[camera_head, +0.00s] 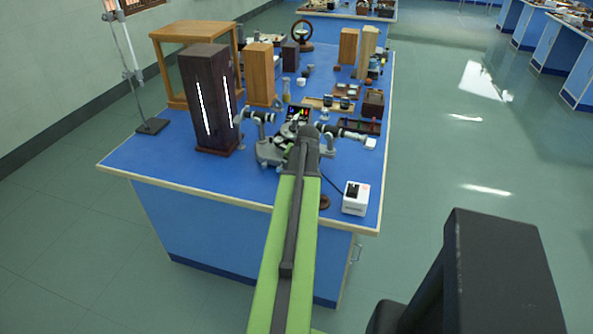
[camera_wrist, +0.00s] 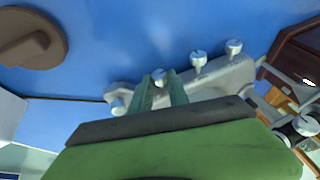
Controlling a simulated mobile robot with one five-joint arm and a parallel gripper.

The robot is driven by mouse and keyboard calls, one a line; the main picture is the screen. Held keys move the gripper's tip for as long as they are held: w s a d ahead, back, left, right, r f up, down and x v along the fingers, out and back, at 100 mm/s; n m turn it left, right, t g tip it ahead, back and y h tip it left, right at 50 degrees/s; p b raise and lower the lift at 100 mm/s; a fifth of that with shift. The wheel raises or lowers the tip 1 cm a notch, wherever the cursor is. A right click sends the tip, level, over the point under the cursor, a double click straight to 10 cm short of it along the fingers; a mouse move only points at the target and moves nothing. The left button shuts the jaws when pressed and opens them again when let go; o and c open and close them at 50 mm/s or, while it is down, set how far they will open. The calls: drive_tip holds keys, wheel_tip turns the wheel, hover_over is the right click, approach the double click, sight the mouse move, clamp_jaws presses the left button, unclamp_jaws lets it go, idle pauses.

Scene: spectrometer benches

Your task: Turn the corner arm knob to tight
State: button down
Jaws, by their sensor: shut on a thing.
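The grey metal spectrometer (camera_head: 268,152) stands near the front edge of the blue bench. In the wrist view its grey base (camera_wrist: 222,76) carries several small silver knobs. My gripper (camera_wrist: 160,82) reaches over this base, its two pale green fingers shut around a small silver knob (camera_wrist: 158,75), whose round top shows between the fingertips. Another silver knob (camera_wrist: 198,60) and a further one (camera_wrist: 234,47) stand to the right, and one (camera_wrist: 117,105) is to the left. I cannot tell by any mark which is the corner arm knob. In the head view my arm hides the gripper.
A white box (camera_head: 355,198) stands at the bench's front right corner. A tall dark wooden lamp case (camera_head: 207,97) with bright slits stands to the left. A round brown object (camera_wrist: 30,38) lies on the blue top in the wrist view. The front left bench top is clear.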

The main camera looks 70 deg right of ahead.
idle(0.4)
drive_tip(key=c, duration=1.3)
unclamp_jaws()
drive_tip(key=shift+o, duration=0.2)
drive_tip(key=p+v, duration=1.5)
drive_tip(key=v, duration=0.2)
drive_tip(key=shift+s, duration=0.3)
drive_tip(key=shift+r, duration=0.1)
